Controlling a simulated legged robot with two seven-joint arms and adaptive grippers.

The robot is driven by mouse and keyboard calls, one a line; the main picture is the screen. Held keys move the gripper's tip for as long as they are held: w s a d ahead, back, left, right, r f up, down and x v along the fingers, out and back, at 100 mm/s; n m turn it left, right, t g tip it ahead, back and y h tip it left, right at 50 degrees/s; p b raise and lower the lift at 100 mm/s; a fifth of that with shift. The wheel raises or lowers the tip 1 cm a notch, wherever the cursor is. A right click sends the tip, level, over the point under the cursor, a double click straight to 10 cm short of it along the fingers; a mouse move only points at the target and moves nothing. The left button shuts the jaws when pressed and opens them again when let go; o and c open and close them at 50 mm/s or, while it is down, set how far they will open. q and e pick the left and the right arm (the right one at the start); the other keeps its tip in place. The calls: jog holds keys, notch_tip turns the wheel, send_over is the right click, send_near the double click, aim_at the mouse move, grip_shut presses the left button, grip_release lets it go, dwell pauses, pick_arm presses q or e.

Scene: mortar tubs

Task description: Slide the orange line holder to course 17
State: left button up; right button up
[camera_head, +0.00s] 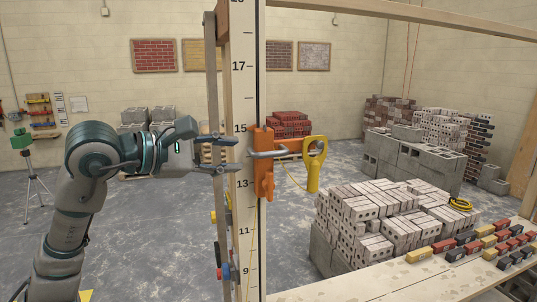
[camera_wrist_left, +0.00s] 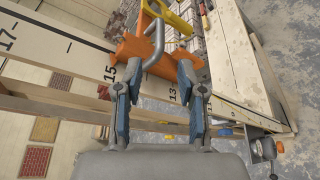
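The orange line holder (camera_head: 263,165) sits on the pale upright pole (camera_head: 246,215), between the marks 13 and 15. The mark 17 is higher up the pole. A grey bar handle (camera_head: 270,154) sticks out from the holder. A yellow reel-like part (camera_head: 315,160) is at its right. My left gripper (camera_head: 233,154) is open at the pole's left side, level with the handle. In the left wrist view its two fingers (camera_wrist_left: 160,70) are spread, with the orange holder (camera_wrist_left: 133,47) just beyond them and the handle (camera_wrist_left: 157,45) between their lines. Whether they touch is unclear. My right gripper is not in view.
Several pale bricks (camera_head: 375,215) are stacked at the right, behind a wooden plank (camera_head: 380,277) bearing small coloured blocks. Grey concrete blocks (camera_head: 415,157) stand further back. A green instrument on a tripod (camera_head: 22,140) stands at the far left. The pole above the holder looks clear.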

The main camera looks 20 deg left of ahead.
aim_at(258, 155)
pick_arm(q)
jog(key=p+x, duration=0.1)
jog(key=x, duration=0.9)
jog(key=shift+w, duration=0.1)
grip_shut()
